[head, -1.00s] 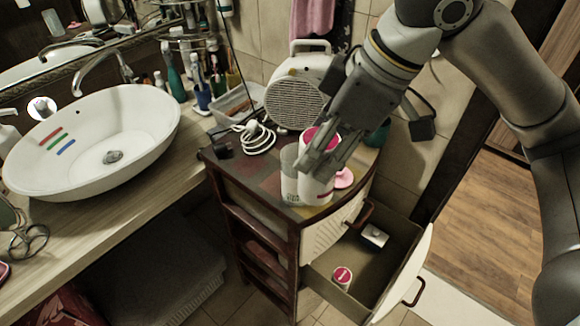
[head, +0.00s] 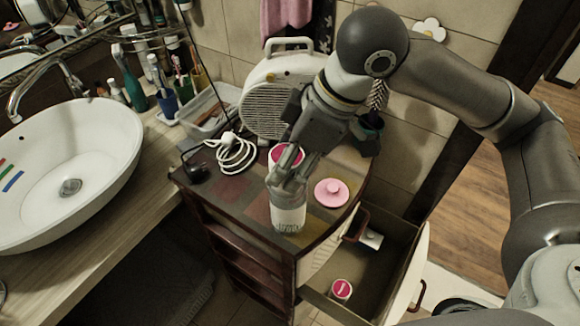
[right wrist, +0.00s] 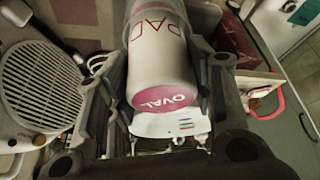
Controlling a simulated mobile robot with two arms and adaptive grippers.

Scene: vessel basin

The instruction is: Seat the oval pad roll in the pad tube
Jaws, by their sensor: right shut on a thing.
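The oval pad roll (head: 287,154) is pale with a pink end, and "OVAL" reads on that end of the roll (right wrist: 165,92) in the right wrist view. My right gripper (head: 284,180) is shut on the roll from its sides and holds it upright. The pad tube (head: 288,218), clear to greyish with lettering, stands on the cabinet top directly below, in line with the roll. My fingers hide where roll and tube meet, so I cannot tell how deep the roll sits. My left gripper is not in view.
A pink lid (head: 331,192) lies right of the tube on the cabinet top (head: 225,190). A white heater (head: 272,100) and coiled white cable (head: 236,152) are behind. The open drawer (head: 385,275) holds another pink-ended roll (head: 341,289).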

